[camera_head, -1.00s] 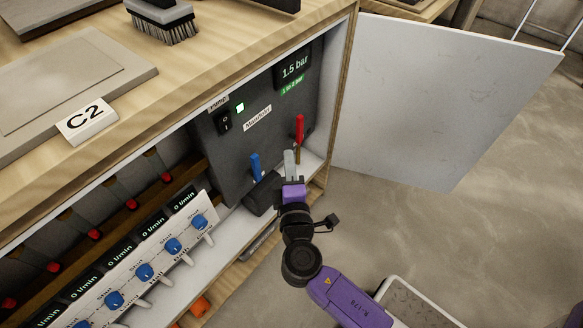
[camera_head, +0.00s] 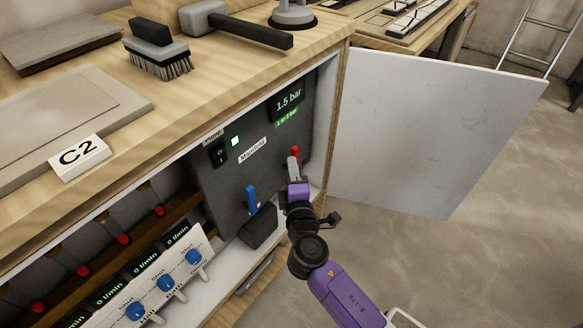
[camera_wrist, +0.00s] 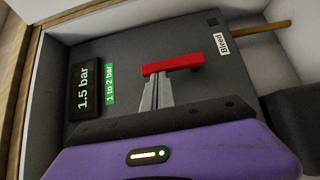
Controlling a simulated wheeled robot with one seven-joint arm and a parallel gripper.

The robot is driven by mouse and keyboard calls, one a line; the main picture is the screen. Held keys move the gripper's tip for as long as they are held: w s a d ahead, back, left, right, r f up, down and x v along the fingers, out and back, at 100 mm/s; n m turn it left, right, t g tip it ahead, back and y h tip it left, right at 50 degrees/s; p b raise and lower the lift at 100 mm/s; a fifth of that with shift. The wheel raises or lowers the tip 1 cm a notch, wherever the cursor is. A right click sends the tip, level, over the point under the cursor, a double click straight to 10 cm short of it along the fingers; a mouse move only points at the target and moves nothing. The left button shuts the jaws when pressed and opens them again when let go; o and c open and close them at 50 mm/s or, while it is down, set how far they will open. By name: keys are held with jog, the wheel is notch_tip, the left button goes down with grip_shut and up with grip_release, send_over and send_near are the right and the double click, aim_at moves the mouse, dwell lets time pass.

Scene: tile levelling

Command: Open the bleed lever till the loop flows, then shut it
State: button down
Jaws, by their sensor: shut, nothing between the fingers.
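The red bleed lever (camera_wrist: 174,64) sits on the dark manifold panel (camera_wrist: 120,50) beside a label reading "Bleed". In the wrist view it lies across the tips of my gripper (camera_wrist: 155,80). The fingers are together with nothing between them, and their tips are at or against the lever; I cannot tell if they touch. In the head view my gripper (camera_head: 293,161) hides most of the lever, and only its red top (camera_head: 295,149) shows. The gauge (camera_head: 288,103) reads 1.5 bar. The flow displays (camera_head: 144,262) read 0 l/min.
A blue lever (camera_head: 251,199) stands left of my gripper. The pump switch (camera_head: 220,153) has a lit green lamp (camera_head: 235,141) nearby. The white cabinet door (camera_head: 430,130) stands open at the right. Blue knobs (camera_head: 165,282) line the lower left. A brush (camera_head: 158,50) lies on the worktop.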

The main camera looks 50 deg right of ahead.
jog(key=shift+r+p, duration=0.1)
jog(key=shift+p, duration=0.2)
jog(key=shift+d+p, duration=0.15)
jog(key=shift+p, duration=0.45)
